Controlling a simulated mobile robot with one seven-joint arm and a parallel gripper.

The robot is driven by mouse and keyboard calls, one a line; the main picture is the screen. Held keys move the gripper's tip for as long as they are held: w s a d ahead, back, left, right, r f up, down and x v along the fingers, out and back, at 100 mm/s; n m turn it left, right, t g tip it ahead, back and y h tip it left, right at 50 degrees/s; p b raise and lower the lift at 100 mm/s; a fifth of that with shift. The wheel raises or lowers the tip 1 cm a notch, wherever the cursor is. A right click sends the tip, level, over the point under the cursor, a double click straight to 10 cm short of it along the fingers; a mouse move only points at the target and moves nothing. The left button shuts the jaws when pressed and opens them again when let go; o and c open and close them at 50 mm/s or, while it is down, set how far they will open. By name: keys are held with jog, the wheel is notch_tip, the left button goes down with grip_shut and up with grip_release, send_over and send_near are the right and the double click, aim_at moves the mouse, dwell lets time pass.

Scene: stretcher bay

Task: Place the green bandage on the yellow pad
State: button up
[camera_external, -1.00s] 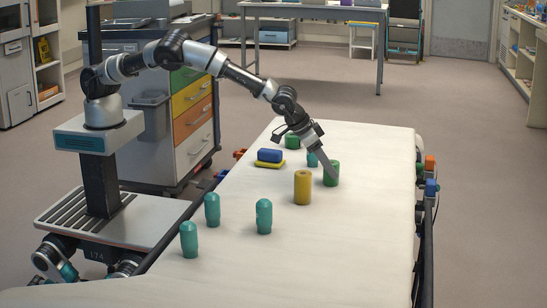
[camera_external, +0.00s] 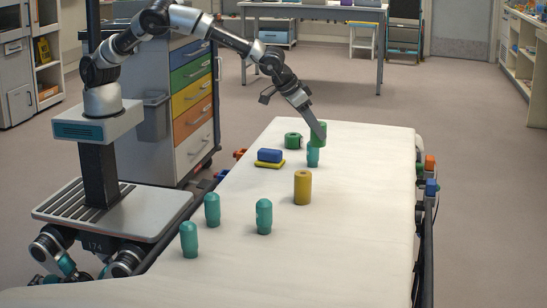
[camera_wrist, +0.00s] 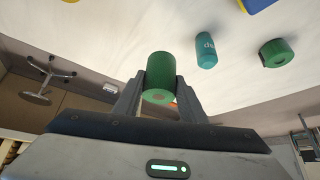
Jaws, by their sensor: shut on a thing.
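In the wrist view the held green roll (camera_wrist: 160,72) sits between the two fingers. A second green roll (camera_external: 292,141) with a hole in its end lies on the stretcher to the left; it also shows in the wrist view (camera_wrist: 280,53). The yellow pad (camera_external: 265,165) lies left of my gripper, with a blue block (camera_external: 270,155) on top of it.
A yellow roll (camera_external: 303,188) stands nearer the camera. Several teal bottles (camera_external: 264,217) stand at the near left of the stretcher (camera_external: 350,230). The right side of the stretcher is clear.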

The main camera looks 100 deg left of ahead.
jog(key=s+a+r+n+g+y+p, duration=0.1)
jog(key=s+a+r+n+p, duration=0.15)
jog(key=s, duration=0.55)
jog(key=s+a+r+n+y+p, duration=0.15)
jog(key=s+a, duration=0.25)
jog(key=s, duration=0.4)
jog(key=b, duration=0.2)
send_over(267, 151)
notch_tip(267, 151, down, 6)
jog(key=shift+a+f+h, duration=0.15)
jog(key=shift+f+h, duration=0.2)
jog(key=shift+f, duration=1.6)
jog(key=shift+f+b, duration=0.15)
jog(key=shift+b, duration=0.15)
jog(key=o, duration=1.1)
jog(key=shift+c, duration=0.2)
